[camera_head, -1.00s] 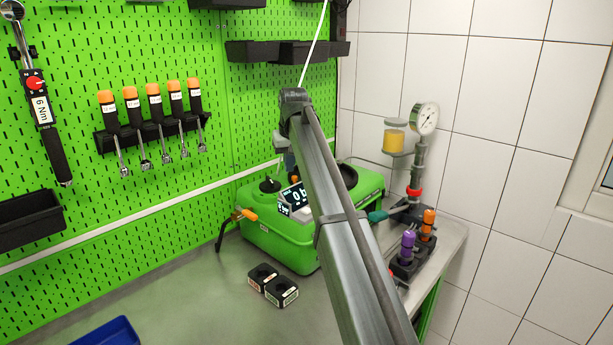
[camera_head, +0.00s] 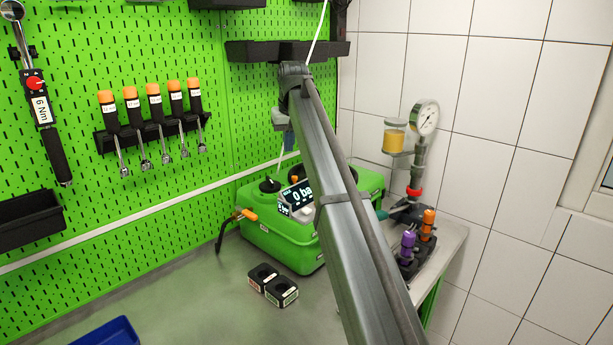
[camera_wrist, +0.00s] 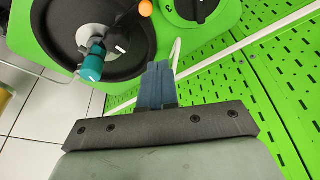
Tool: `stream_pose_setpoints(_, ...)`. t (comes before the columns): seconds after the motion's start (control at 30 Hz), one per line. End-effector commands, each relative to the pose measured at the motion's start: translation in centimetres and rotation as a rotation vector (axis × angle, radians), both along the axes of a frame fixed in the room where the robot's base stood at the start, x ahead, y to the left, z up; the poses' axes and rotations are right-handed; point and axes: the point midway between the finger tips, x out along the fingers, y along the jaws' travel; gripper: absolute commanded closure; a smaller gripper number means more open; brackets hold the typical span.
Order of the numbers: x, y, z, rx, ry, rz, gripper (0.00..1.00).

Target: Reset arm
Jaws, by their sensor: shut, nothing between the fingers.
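My gripper shows in the wrist view (camera_wrist: 159,68), with its blue fingers pressed together and nothing between them. It is above the green pump testbench (camera_head: 277,240), whose top with a dark round recess (camera_wrist: 95,35) and a teal-handled valve (camera_wrist: 92,66) lies beyond the fingertips. In the head view my arm rises from the bottom right to a bend near the top middle. The gripper (camera_head: 289,140) hangs behind the arm there and is mostly hidden. The testbench display (camera_head: 298,195) reads 0 bar in part; my arm covers the rest of it.
A pressure gauge (camera_head: 425,118) stands right of my arm, with purple (camera_head: 408,243) and orange (camera_head: 428,220) capped parts below it. Two black blocks (camera_head: 273,286) and a blue tray (camera_head: 107,333) rest on the grey bench.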

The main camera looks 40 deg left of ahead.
Motion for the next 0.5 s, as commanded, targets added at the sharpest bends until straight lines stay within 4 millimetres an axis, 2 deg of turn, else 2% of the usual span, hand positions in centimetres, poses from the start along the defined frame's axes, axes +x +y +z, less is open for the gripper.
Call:
stream_pose_setpoints(0.2,0.01,0.02,1.20,0.001,0.000,0.000,1.00)
stream_pose_setpoints(0.5,-0.01,-0.01,1.20,0.001,0.000,0.000,1.00)
